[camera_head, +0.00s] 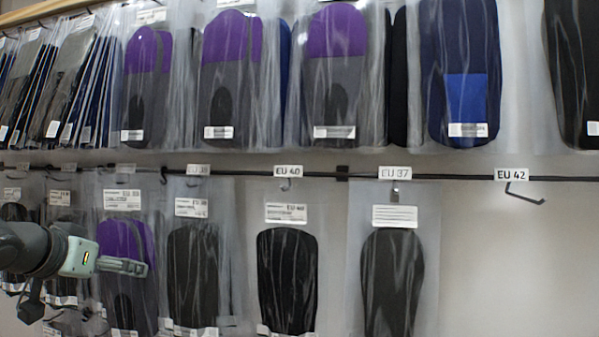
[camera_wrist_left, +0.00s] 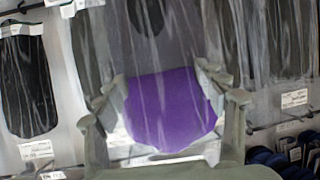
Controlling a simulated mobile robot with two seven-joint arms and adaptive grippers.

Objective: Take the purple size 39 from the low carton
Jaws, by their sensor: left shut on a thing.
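A clear bag with a purple and grey insole (camera_head: 120,237) is at the left of the lower row in the head view. The size on its label is too blurred to read for certain. My left gripper (camera_head: 122,265) comes in from the left and lies across the front of this bag. In the left wrist view the purple end of the insole (camera_wrist_left: 168,108) sits between the two fingers of my left gripper (camera_wrist_left: 170,105), which is shut on the bag. I cannot tell whether the bag also hangs on a hook. No carton and no right gripper are in view.
Bagged black insoles (camera_head: 285,280) hang along the lower rail (camera_head: 340,176), close to the right of my gripper. More purple insoles (camera_head: 337,30) hang in the row above. The EU 42 hook (camera_head: 524,192) is empty, with bare wall below it.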

